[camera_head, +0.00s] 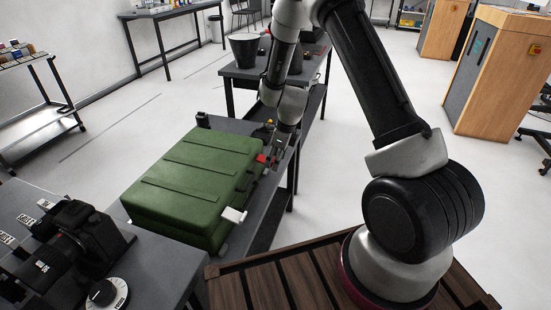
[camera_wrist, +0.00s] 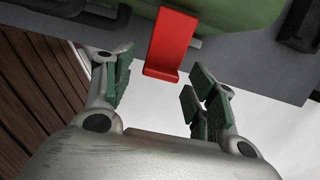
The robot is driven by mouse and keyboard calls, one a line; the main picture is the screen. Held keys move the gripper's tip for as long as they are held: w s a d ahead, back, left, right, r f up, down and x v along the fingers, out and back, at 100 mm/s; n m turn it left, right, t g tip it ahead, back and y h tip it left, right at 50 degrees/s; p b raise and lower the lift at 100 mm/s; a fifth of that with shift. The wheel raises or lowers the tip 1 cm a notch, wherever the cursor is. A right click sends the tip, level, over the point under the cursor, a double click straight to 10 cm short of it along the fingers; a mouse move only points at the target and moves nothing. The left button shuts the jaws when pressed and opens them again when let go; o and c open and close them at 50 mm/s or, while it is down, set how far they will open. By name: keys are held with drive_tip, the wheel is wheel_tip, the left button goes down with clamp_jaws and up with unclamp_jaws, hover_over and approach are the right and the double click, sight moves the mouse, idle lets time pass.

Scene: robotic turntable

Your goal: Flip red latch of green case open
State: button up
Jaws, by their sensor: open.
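The green case (camera_head: 192,175) lies flat on a dark grey table, and its side shows at the top of the wrist view (camera_wrist: 240,12). The red latch (camera_wrist: 171,42) hangs from the case's side in the wrist view, its lower lip bent outward. It is a small red patch in the head view (camera_head: 261,158). A white latch (camera_head: 233,215) sticks out at the case's near corner. My gripper (camera_wrist: 156,90) is open and empty, with its green-padded fingers on either side of the latch's lower end. I see no contact between fingers and latch. In the head view my gripper (camera_head: 274,158) is partly hidden.
The case's table (camera_head: 228,123) has its edge close to my gripper. A black device with a dial (camera_head: 107,292) stands on a table at the lower left. A table with a black bucket (camera_head: 244,50) is behind my arm. Wooden cabinets stand at the right.

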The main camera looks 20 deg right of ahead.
drive_tip(key=shift+r, duration=0.1)
drive_tip(key=v, duration=1.2)
